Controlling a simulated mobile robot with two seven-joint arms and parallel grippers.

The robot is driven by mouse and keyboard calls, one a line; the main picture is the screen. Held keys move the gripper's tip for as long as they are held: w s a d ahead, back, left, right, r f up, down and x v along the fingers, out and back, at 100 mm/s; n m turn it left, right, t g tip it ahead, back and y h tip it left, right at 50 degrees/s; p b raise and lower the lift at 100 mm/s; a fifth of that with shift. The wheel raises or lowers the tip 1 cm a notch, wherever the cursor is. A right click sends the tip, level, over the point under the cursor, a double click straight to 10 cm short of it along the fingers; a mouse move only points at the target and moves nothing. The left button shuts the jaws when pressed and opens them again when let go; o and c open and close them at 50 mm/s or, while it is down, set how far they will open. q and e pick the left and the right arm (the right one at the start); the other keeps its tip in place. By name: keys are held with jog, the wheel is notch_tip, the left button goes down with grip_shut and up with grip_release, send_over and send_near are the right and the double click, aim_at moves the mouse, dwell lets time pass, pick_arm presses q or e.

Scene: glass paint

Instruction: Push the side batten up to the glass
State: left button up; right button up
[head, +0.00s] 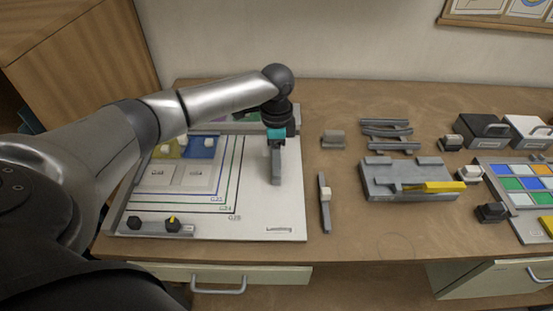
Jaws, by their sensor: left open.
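The white board (258,217) lies at the left of the bench with dark, green and blue size lines. A yellow pane (168,150) and a blue glass pane (203,147) sit at its upper left, partly hidden by my left arm. A grey bar with a pale block (325,212), which looks like the side batten, lies just right of the board, apart from the glass. My left gripper (277,178) points down over the board's right part, between glass and bar. It is open, with a teal band; its far finger is hidden. My right gripper is not in view.
A grey bar with two black knobs (155,226) lies along the board's front edge. To the right are a grey block with a yellow-handled tool (432,187), stacked grey strips (388,133) and a tray of coloured glass (520,184). Drawers are below the bench's front edge.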

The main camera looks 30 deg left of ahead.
pick_arm(q)
jog(key=shift+f, duration=0.25)
grip_shut()
dwell(0.3)
dwell(0.9)
